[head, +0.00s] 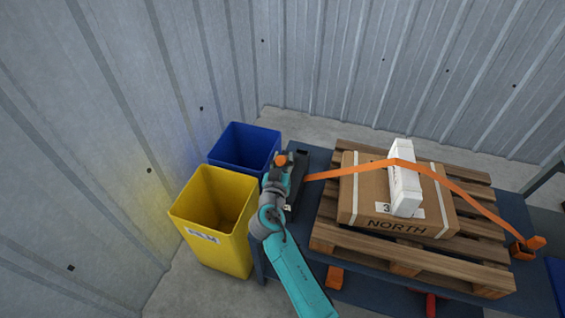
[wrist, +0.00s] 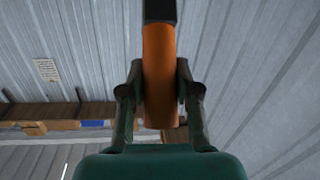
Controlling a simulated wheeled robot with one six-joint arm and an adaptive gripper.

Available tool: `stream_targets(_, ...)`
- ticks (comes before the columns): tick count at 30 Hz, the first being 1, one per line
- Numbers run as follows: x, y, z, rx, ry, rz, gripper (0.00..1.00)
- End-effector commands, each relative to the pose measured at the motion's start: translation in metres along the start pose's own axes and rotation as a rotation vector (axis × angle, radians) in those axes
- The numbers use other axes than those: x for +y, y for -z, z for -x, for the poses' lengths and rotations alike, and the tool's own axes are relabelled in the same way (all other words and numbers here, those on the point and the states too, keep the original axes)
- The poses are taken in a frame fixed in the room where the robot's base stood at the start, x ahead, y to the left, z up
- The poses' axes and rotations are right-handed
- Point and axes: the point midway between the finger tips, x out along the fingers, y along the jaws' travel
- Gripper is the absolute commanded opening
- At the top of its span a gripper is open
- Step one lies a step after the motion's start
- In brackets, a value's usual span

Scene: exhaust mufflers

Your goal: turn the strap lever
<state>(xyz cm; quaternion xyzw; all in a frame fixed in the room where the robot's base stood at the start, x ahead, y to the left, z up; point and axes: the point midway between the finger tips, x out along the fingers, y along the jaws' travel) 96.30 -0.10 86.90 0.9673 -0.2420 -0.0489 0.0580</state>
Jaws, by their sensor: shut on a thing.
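The strap lever (wrist: 160,55) is an orange bar with a black end at the top of the wrist view. My gripper (wrist: 159,80) has one finger on each side of it and is shut on it. In the head view my gripper (head: 283,166) is at the left edge of the blue table, where a small orange part of the lever (head: 281,160) shows. A dark ratchet body (head: 300,160) stands just right of it, partly hidden by my arm. The orange strap (head: 335,174) runs from there over the carton to the right.
A carton marked NORTH (head: 370,215) with a white block (head: 403,185) on it lies on a wooden pallet (head: 400,258). A yellow bin (head: 225,250) and a blue bin (head: 240,140) stand left of the table, close to my arm. A corrugated wall (head: 90,120) closes the left side.

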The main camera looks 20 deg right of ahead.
Motion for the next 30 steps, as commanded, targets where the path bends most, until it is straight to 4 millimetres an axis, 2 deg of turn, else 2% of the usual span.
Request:
stream_targets(11,0.007,0.024,-0.026,-0.211,0.03,-0.034,0.0)
stream_targets(18,0.013,0.039,-0.052,-0.403,0.058,-0.059,0.0)
stream_targets(30,0.019,0.047,-0.091,-0.675,0.098,-0.093,0.0)
